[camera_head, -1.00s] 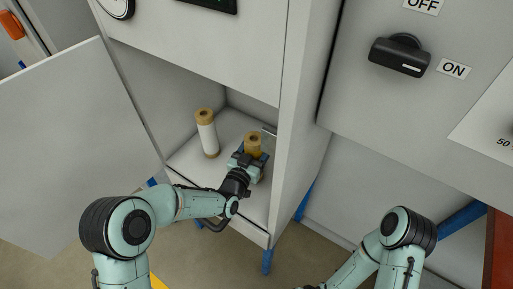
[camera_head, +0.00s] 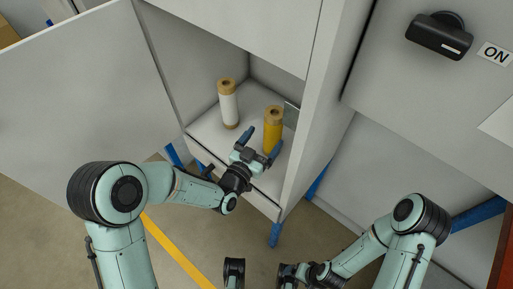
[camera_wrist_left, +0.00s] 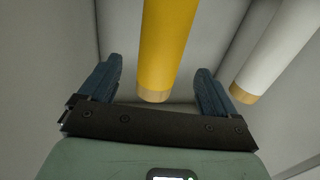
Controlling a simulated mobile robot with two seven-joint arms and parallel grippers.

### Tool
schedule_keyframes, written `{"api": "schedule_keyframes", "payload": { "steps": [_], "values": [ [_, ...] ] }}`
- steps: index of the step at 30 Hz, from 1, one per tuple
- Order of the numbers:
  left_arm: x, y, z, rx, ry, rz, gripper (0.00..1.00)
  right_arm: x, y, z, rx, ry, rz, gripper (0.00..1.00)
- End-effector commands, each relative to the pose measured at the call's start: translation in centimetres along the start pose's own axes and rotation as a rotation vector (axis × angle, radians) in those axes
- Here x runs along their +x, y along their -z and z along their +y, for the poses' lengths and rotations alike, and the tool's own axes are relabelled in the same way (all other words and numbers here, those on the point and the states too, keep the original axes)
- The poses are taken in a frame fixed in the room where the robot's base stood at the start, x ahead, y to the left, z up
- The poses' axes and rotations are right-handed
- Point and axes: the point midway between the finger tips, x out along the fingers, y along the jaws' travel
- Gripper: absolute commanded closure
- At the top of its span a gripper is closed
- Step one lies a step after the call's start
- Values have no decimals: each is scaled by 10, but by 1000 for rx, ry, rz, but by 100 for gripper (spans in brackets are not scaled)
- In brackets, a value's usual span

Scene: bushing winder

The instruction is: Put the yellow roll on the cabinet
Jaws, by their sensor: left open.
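The yellow roll (camera_head: 273,132) stands upright on the shelf inside the open cabinet (camera_head: 205,130), to the right of a white roll (camera_head: 228,106). Both have brown ends. My left gripper (camera_head: 261,143) is open at the shelf's front, on the near side of the yellow roll. In the left wrist view, the yellow roll (camera_wrist_left: 166,45) shows between the two spread fingers (camera_wrist_left: 155,88), with a gap on each side. The white roll (camera_wrist_left: 280,50) is to the right there.
The cabinet door (camera_head: 85,95) stands open on the left. The cabinet's right side wall (camera_head: 318,110) is close to the rolls. A black switch handle (camera_head: 440,36) is on the panel at upper right. A yellow line (camera_head: 178,250) crosses the floor.

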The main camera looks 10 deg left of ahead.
Motion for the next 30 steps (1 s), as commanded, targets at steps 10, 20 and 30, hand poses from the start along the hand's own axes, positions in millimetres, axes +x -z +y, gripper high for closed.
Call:
{"api": "schedule_keyframes", "payload": {
  "steps": [10,20,30],
  "values": [
    [-38,0,0,0,0,1,9,0,1,0,0,0,2,13],
    [-38,0,0,0,0,1,9,0,1,0,0,0,3,13],
    [-38,0,0,0,0,0,9,0,1,0,0,0,3,13]
  ]
}}
